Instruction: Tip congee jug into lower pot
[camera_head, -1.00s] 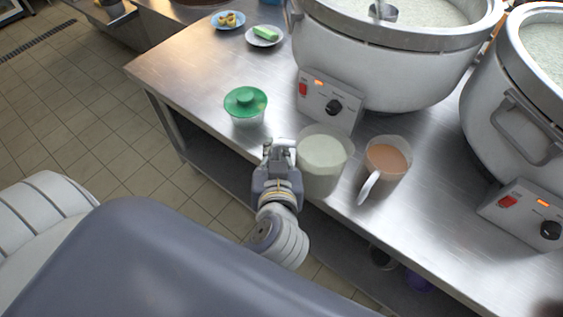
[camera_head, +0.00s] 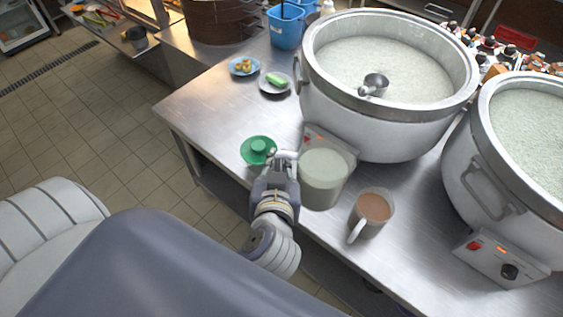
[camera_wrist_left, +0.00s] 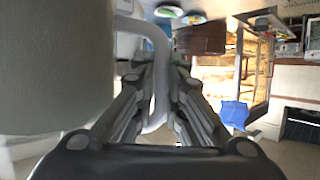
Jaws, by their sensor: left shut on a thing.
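The congee jug (camera_head: 326,182) is a clear jug full of pale congee, close to upright. My left gripper (camera_head: 284,160) is shut on its handle (camera_wrist_left: 160,62), at the jug's left side. The jug hides part of the middle pot's control panel and appears raised off the counter. In the left wrist view the jug wall (camera_wrist_left: 50,70) fills the left side. Two big grey pots of white congee stand beyond: the middle pot (camera_head: 385,128), with a metal ladle (camera_head: 374,85) in it, and the right pot (camera_head: 465,190), lower in the picture. My right gripper is out of view.
A mug of brown drink (camera_head: 371,212) stands right of the jug near the front edge of the steel counter (camera_head: 215,105). A green-lidded container (camera_head: 258,148) is left of the gripper. Two small plates and a blue bucket (camera_head: 286,30) are farther back.

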